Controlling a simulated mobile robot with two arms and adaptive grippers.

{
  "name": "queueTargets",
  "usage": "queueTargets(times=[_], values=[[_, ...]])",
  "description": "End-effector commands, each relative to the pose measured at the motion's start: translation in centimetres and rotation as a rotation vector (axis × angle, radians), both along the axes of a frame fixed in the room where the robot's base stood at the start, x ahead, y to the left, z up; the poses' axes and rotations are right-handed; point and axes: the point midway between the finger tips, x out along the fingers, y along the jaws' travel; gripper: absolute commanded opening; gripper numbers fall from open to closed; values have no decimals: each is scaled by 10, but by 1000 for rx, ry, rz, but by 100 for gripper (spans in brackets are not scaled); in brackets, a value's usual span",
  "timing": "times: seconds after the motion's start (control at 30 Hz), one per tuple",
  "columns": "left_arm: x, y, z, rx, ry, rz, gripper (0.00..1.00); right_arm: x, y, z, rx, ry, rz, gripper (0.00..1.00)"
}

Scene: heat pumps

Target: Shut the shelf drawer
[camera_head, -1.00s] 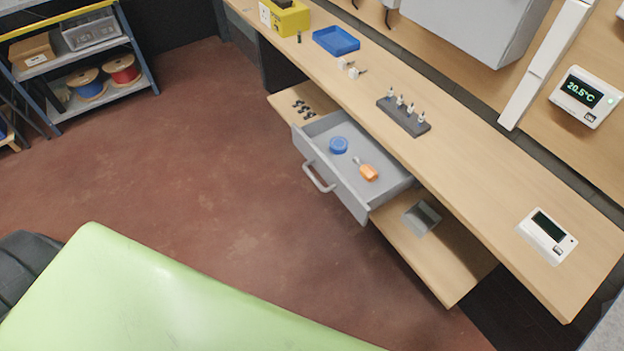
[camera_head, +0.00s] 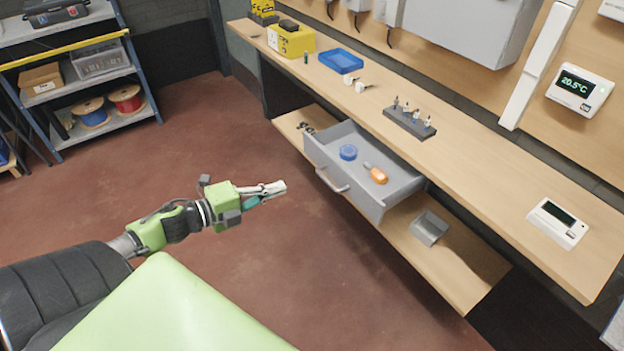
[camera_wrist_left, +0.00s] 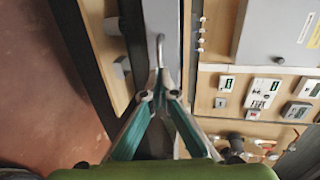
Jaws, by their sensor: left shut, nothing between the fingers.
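The grey shelf drawer (camera_head: 345,187) stands pulled out under the workbench in the head view. A blue round item (camera_head: 348,152) and an orange-handled item (camera_head: 378,175) lie inside it. Its handle (camera_head: 331,181) is on the front face, toward the open floor. My left gripper (camera_head: 284,187) is shut and empty, to the left of the handle, apart from it in the head view. In the left wrist view the shut fingertips (camera_wrist_left: 160,92) point toward the grey drawer front, with the handle (camera_wrist_left: 159,50) just beyond them. My right gripper is not in view.
The workbench top (camera_head: 480,165) holds a blue tray (camera_head: 338,61), a yellow box (camera_head: 291,41) and a dark block with pegs (camera_head: 410,123). A lower shelf (camera_head: 455,272) with a grey holder (camera_head: 428,228) lies below the drawer. The red floor is clear.

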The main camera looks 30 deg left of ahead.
Motion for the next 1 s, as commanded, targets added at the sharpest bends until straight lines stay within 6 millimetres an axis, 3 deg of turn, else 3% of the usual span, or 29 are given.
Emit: queueTargets(times=[0.4,0.6,1.0], values=[[62,-23,-12,-3,-2,2,0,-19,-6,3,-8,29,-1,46],[85,-33,-18,-3,-1,4,0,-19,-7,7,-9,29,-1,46],[100,-39,-24,-2,2,4,0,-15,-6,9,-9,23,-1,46]])
